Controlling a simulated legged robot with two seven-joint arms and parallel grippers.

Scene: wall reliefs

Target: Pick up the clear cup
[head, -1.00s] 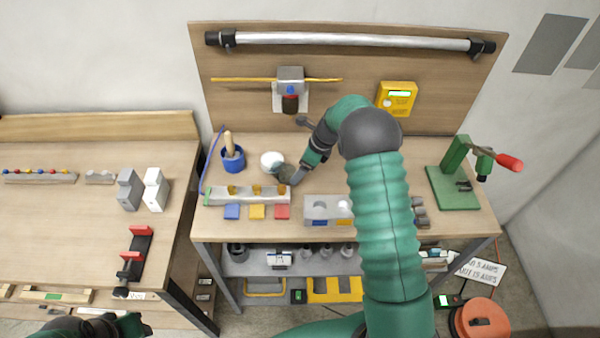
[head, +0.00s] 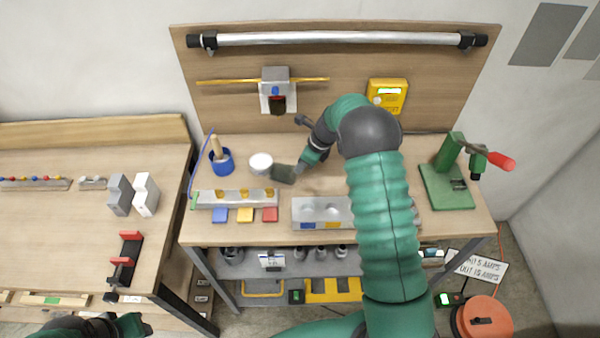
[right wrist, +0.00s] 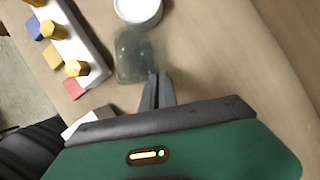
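The clear cup (head: 283,174) is a grey-green see-through vessel over the back middle of the right bench. It also shows in the right wrist view (right wrist: 132,55), in front of the fingertips. My right gripper (head: 299,168) is at the cup's right side. In the right wrist view its two dark fingers (right wrist: 157,80) are close together and meet the cup's near edge, seemingly pinching its wall. The cup looks tilted; its height above the bench is hard to judge. My left gripper (head: 130,326) is at the bottom left, and its fingers are unclear.
A white round container (head: 261,163) stands just left of the cup, with a blue pot (head: 221,161) beyond it. A grey block with yellow pegs (head: 237,198) and a grey box (head: 322,211) lie in front. A green clamp stand (head: 447,185) is at right.

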